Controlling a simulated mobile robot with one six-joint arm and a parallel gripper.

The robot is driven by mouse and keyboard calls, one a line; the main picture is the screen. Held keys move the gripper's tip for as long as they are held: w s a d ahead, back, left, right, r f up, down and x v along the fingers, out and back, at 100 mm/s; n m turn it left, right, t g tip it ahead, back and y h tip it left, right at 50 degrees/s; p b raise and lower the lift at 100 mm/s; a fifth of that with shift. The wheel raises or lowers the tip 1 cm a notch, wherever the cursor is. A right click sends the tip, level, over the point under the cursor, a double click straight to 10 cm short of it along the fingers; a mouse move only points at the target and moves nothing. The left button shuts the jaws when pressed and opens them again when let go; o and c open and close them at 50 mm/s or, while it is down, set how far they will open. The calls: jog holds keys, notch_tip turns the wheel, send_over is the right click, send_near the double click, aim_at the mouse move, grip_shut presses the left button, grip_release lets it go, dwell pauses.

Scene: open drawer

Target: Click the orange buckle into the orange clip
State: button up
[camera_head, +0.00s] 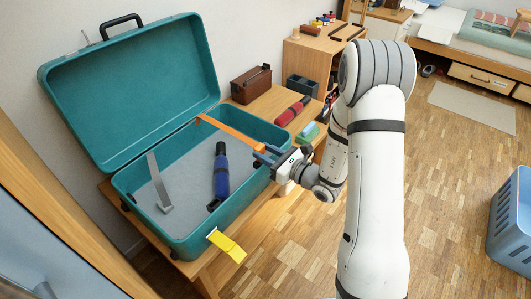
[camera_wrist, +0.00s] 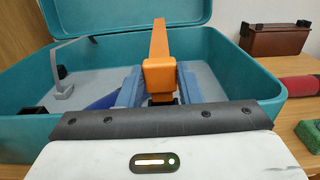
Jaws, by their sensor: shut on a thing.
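An orange strap (camera_head: 228,130) runs across the right part of the open teal suitcase (camera_head: 187,235) from its back wall toward my gripper (camera_head: 266,154). In the wrist view the strap ends in a chunky orange buckle (camera_wrist: 159,74) between the blue fingers of my gripper (camera_wrist: 160,92). The gripper is shut on the buckle, near the case's right rim. A dark part shows just below the buckle; I cannot tell what it is. I cannot make out the orange clip in either view.
Inside the case lie a grey strap (camera_head: 158,183) and a blue cylindrical object (camera_head: 221,172). A yellow strap (camera_head: 226,244) hangs over the front rim. A brown box (camera_head: 251,84), a red roll (camera_head: 292,111) and a green block (camera_head: 308,133) sit right of the case.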

jog(key=shift+f+b, duration=0.75)
jog(key=shift+f, duration=0.05)
dwell(0.4)
jog(key=o, duration=1)
jog(key=shift+o, duration=0.2)
jog(key=shift+s+d, duration=0.1)
jog(key=p+v, duration=0.1)
jog(key=v, duration=0.6)
jog(key=shift+d+p, duration=0.3)
jog(key=shift+s+r, duration=0.1)
jog(key=shift+s, duration=0.05)
